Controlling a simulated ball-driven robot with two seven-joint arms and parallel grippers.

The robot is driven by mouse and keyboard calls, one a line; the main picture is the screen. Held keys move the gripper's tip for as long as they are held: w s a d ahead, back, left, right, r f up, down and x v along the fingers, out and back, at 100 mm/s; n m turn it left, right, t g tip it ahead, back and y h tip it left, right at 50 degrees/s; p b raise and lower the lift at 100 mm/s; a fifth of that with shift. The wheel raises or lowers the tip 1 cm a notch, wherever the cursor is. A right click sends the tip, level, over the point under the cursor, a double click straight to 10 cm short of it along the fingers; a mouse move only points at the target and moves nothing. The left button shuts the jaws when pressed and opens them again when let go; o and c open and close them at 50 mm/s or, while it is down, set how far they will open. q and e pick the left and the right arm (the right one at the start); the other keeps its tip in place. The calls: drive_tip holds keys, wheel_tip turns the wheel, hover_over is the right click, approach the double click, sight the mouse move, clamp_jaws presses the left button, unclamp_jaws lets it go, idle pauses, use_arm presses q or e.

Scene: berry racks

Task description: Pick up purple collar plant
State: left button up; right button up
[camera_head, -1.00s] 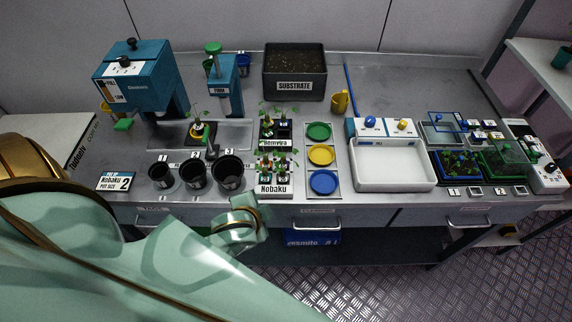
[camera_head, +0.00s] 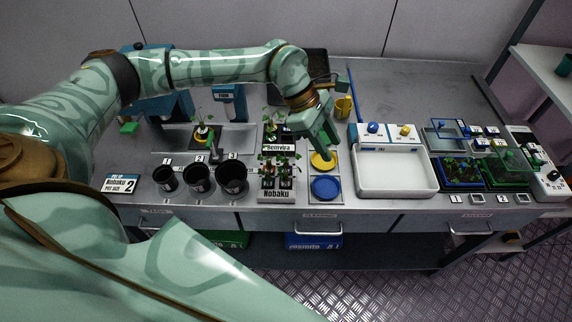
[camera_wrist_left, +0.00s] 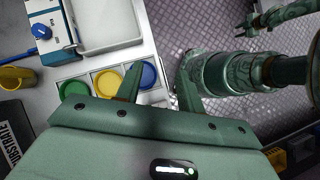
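Several small plants stand in the Nobaku rack (camera_head: 277,196) and the Remvira rack (camera_head: 270,148) on the bench. Their collar colours are too small to make out, so I cannot tell which is purple. My left gripper (camera_head: 326,150) hangs over the coloured dishes, right of the racks. In the left wrist view it (camera_wrist_left: 158,90) is open and empty, fingers apart above the yellow dish (camera_wrist_left: 108,82) and the blue dish (camera_wrist_left: 148,76). What seems to be my right gripper (camera_wrist_left: 249,20) shows small there; its opening is unclear.
Three black pots (camera_head: 199,179) stand left of the Nobaku rack. A white tray (camera_head: 397,193) is right of the dishes. A yellow mug (camera_head: 343,106) stands behind. My left arm hides part of the substrate box (camera_head: 317,62) and the Remvira rack.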

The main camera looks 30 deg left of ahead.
use_arm(q)
drive_tip(key=a+r+y, duration=0.2)
drive_tip(key=a+y, duration=0.3)
drive_tip(key=a, duration=0.8)
hover_over(287, 162)
drive_tip(key=a, duration=0.1)
wheel_tip(287, 162, down, 10)
drive_tip(key=f, duration=0.4)
drive_tip(key=f+b, duration=0.1)
drive_tip(key=f, duration=0.1)
drive_tip(key=shift+d, duration=0.3)
clamp_jaws()
